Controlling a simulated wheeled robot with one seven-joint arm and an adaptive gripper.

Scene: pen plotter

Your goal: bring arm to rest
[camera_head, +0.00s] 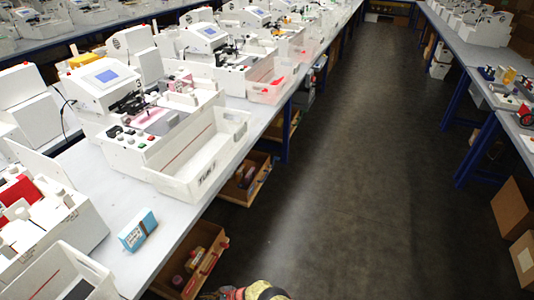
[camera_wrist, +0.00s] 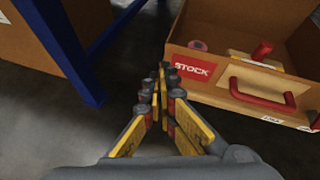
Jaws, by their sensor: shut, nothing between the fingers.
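My gripper (camera_wrist: 162,90) shows in the wrist view with its grey and yellow fingers together and nothing between them. It points down past the table side, over the dark floor, just left of a brown box marked STOCK (camera_wrist: 195,69). In the head view only a yellow and red part of my arm (camera_head: 252,292) shows at the bottom edge, beside the table. The pen plotter station, a white machine with a blue screen (camera_head: 107,76), stands on the table to the left, apart from my arm.
A long grey table (camera_head: 88,187) with blue legs carries several white machines. A white tray (camera_head: 222,165) sits at its edge, and a blue and white box (camera_head: 138,230) stands nearer. Stock boxes (camera_head: 203,262) lie under it. The aisle floor (camera_head: 330,170) is clear. Cardboard boxes (camera_head: 512,207) stand right.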

